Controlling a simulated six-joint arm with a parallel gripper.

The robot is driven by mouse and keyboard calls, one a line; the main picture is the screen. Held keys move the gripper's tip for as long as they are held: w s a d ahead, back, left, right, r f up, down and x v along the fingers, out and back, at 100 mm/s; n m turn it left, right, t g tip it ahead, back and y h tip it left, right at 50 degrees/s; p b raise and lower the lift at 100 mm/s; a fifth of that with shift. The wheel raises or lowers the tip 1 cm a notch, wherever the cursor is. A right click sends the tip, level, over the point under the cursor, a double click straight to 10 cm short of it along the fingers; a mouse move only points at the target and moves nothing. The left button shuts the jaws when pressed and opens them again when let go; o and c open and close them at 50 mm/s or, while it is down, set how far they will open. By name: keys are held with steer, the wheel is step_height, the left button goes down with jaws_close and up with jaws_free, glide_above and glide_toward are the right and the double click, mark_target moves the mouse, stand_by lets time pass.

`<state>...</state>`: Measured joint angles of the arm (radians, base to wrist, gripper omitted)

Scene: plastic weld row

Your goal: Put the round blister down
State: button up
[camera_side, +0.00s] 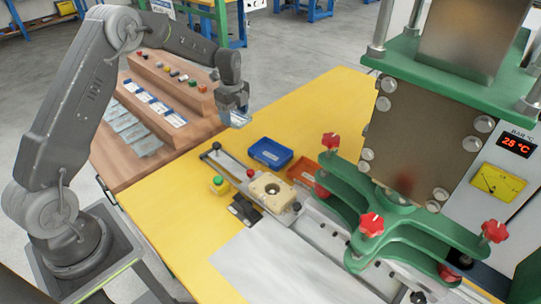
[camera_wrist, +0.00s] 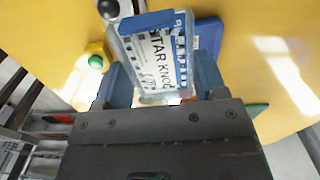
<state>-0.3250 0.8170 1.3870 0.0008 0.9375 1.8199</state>
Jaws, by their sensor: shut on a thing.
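My gripper (camera_side: 235,104) is shut on a blister pack, the round blister (camera_side: 239,119), and holds it in the air near the right edge of the wooden stepped rack. In the wrist view the blister (camera_wrist: 160,55) sits between the two fingers (camera_wrist: 162,85). It has a blue and white printed card reading "STAR KNO" and clear plastic edges. Its lower end is hidden by the gripper body. I cannot tell the shape of what is inside it.
The wooden rack (camera_side: 165,85) carries small coloured parts and several flat packs. On the yellow table (camera_side: 330,100) are a blue bin (camera_side: 270,152), an orange bin (camera_side: 303,171), a beige nest (camera_side: 272,191) on a rail, and a green button (camera_side: 218,181). A green press (camera_side: 400,215) stands at right.

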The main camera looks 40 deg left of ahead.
steer(key=w+d+f, duration=0.2)
steer(key=d, duration=0.1)
steer(key=w+d+f, duration=0.2)
steer(key=d, duration=0.1)
steer(key=w+d+f, duration=0.2)
steer(key=d+f, duration=0.1)
steer(key=shift+w, duration=0.25)
steer(key=shift+f, duration=2)
steer(key=shift+f, duration=0.2)
steer(key=o, duration=0.8)
step_height(320, 180, up, 13)
steer(key=shift+d+f, duration=0.1)
steer(key=shift+f, duration=0.1)
